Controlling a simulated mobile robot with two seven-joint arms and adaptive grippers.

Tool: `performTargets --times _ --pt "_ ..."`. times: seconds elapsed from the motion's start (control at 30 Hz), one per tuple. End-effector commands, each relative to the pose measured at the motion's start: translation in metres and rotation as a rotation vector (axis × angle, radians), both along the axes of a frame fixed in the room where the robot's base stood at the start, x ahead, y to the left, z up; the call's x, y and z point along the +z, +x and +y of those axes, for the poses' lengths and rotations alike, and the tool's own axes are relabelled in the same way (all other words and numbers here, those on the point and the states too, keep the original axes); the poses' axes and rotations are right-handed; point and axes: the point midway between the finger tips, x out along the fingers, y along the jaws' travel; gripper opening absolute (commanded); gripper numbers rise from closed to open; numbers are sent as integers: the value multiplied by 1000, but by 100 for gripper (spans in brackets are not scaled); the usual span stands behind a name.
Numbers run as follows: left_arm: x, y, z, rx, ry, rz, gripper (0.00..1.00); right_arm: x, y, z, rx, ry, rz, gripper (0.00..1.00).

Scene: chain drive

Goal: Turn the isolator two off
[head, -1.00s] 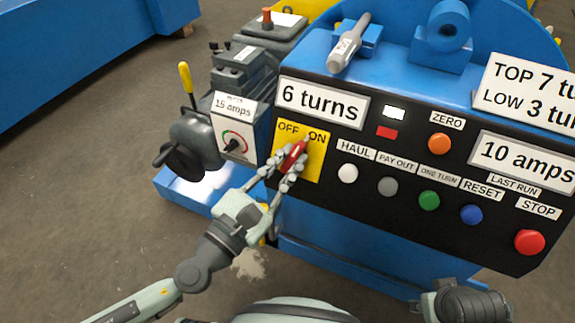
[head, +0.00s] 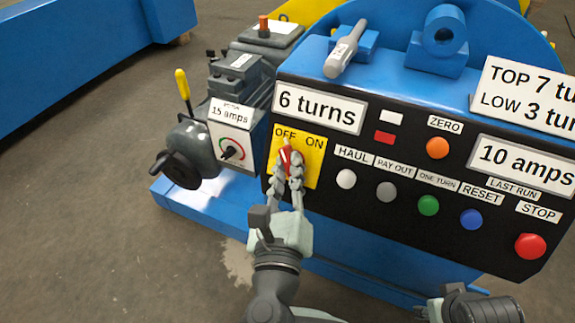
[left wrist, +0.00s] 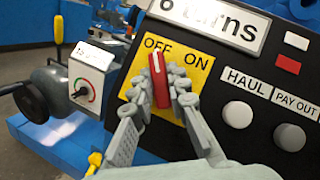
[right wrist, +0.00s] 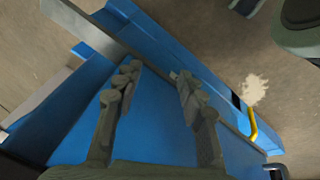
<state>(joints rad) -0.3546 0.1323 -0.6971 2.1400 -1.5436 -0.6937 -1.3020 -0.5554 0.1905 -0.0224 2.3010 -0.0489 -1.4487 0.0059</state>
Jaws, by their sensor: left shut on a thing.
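The red isolator handle (head: 285,157) sits on a yellow plate (head: 316,172) marked OFF and ON, at the left end of the black panel. Its tip points up toward the OFF word. In the left wrist view the handle (left wrist: 158,82) stands almost upright between the fingers, its white-lined tip near OFF. My left gripper (head: 288,170) is shut on the handle, with a finger on each side. My right gripper (right wrist: 158,85) shows in the right wrist view, fingers apart with nothing between them, over blue metalwork.
Right of the yellow plate are the HAUL button (head: 346,179), several other coloured buttons and the red STOP button (head: 530,246). Left of it are a small dial box (head: 232,140) reading 15 amps and a yellow-knobbed lever (head: 182,82). The display reads 6 turns.

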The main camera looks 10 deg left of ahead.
Motion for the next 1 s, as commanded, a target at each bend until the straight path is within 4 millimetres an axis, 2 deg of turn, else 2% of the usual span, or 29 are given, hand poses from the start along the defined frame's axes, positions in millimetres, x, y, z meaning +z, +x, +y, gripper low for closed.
performTargets --times 0.4,0.6,0.97,1.0 --pt "2 0 0 85 -156 50 0 -25 5 0 1 10 16 40" --pt "1 0 0 95 -176 56 0 -27 10 1 0 16 7 40" --pt "1 0 0 96 -178 57 0 -30 7 2 -2 17 17 40" --pt "1 0 0 95 -178 56 20 -30 6 2 -2 17 18 40"
